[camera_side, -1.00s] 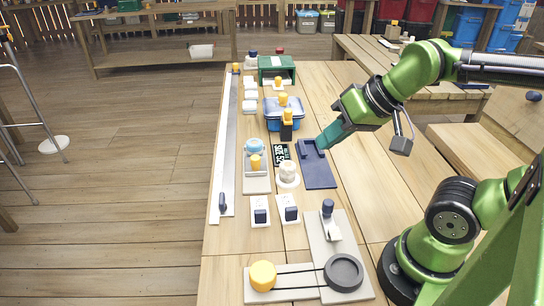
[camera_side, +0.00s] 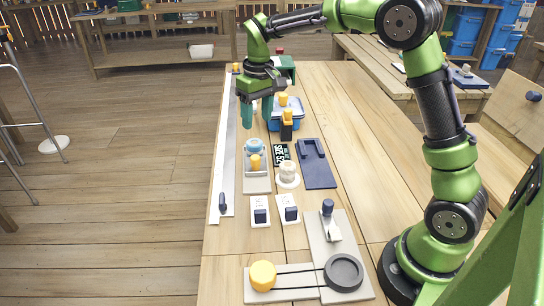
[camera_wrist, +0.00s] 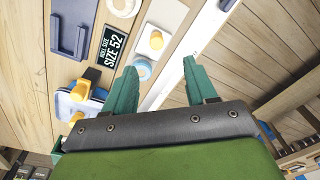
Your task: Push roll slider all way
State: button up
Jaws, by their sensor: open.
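A long pale rail (camera_side: 228,150) runs along the table's left edge, with a dark blue handle (camera_side: 222,202) at its near end. Beside it lies a grey plate (camera_side: 258,185) with a yellow knob (camera_side: 255,162) and a light blue round piece (camera_side: 254,146). I cannot tell for certain which is the roll slider. My gripper (camera_side: 257,123) is open and empty, pointing down above the far side of the plate. In the wrist view the rail (camera_wrist: 190,55) passes beyond the fingers (camera_wrist: 160,66), and the knob (camera_wrist: 156,40) shows left of it.
A black "SIZE 52" sign (camera_side: 282,155), a white round piece (camera_side: 288,171) and a navy holder (camera_side: 317,165) lie to the right. A blue lidded bin (camera_side: 294,103) stands close to my gripper. The table's right side is clear.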

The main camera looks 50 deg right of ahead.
aim_at(254, 156)
jog(key=shift+n+g, duration=0.3)
jog(key=shift+n, duration=0.3)
jog(key=f, duration=0.5)
jog(key=w+f, duration=0.1)
jog(key=f, duration=0.4)
jog(key=w+f, duration=0.1)
jog(key=f, duration=0.4)
jog(key=shift+w+d+f, duration=0.15)
jog(key=shift+d+f, duration=0.05)
jog(key=shift+d, duration=0.15)
jog(key=shift+c, duration=0.4)
jog(key=c, duration=1)
